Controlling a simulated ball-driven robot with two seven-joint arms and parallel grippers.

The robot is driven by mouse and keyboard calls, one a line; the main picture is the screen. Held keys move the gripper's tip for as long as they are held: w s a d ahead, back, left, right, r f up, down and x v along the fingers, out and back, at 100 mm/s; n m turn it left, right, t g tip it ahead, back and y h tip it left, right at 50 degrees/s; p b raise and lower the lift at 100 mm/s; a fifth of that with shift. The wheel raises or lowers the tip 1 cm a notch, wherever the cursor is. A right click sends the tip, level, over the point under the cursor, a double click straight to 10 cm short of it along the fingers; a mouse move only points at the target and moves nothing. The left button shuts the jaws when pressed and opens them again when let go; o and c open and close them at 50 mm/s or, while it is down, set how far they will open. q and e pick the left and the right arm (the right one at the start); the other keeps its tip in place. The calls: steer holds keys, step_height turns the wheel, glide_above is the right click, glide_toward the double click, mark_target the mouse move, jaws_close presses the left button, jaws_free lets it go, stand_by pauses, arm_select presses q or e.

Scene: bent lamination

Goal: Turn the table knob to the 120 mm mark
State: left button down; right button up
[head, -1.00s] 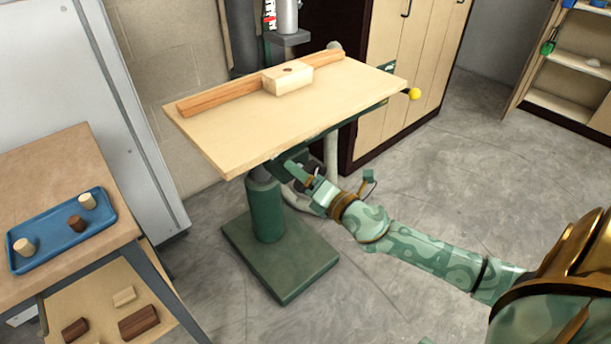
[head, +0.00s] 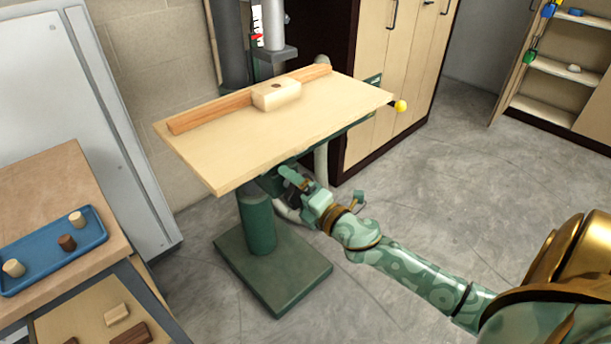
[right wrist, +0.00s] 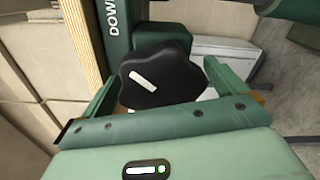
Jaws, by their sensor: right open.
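The table knob (right wrist: 165,80) is black and lobed, with a white bar mark on its face, in the right wrist view. It sits below the wooden drill-press table (head: 230,160), beside a green bracket (right wrist: 115,35) with lettering partly readable as "DOW". My right gripper (right wrist: 160,76) is open, one green finger on each side of the knob. I cannot tell whether the fingers touch it. In the head view my right gripper (head: 291,181) is under the table's front edge, and the knob is hard to make out there. A red pointer (head: 257,37) shows by the column; its scale is unreadable.
A wooden fence (head: 205,114) and a pale block (head: 276,94) with a hole lie on the table. A yellow ball handle (head: 400,106) sticks out at its right. The green base (head: 285,280) stands below. A bench with a blue tray (head: 45,269) is at left.

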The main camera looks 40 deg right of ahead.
steer(key=s+d, duration=0.1)
steer(key=s, duration=1.5)
steer(key=shift+d, duration=0.15)
